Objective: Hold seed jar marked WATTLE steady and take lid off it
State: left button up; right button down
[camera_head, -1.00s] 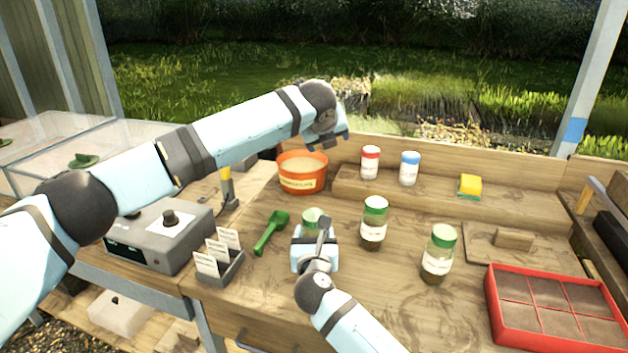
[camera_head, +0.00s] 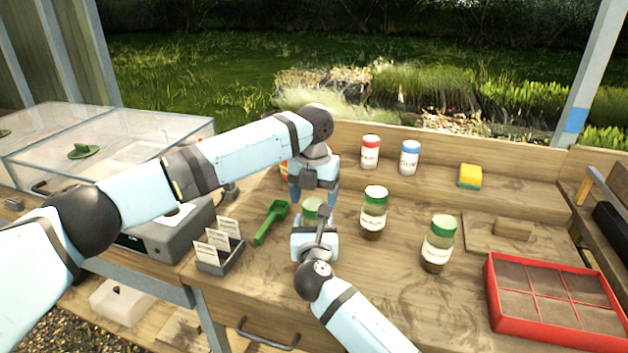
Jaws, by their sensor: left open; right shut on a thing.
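A seed jar with a green lid (camera_head: 312,207) stands on the bench, mostly hidden behind my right gripper (camera_head: 314,232). My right gripper is shut on this jar from the front, and the jar looks upright. Its label is hidden, so I cannot read a name on it. My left gripper (camera_head: 314,198) is open and points down just above and around the lid's height, with a finger to each side. I cannot tell whether it touches the lid. Two more green-lidded jars (camera_head: 373,216) (camera_head: 437,246) stand to the right; their labels are too small to read.
A green scoop (camera_head: 271,222) and a card holder (camera_head: 220,262) lie to the left. Red-capped and blue-capped bottles (camera_head: 370,152) (camera_head: 409,158) and a yellow sponge (camera_head: 470,176) sit on the back shelf. A red seed tray (camera_head: 494,315) is at right. The orange pot is mostly hidden behind my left arm.

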pick_arm(q)
jog(key=shift+f, duration=0.75)
jog(key=c, duration=0.9)
jog(key=shift+c, duration=0.2)
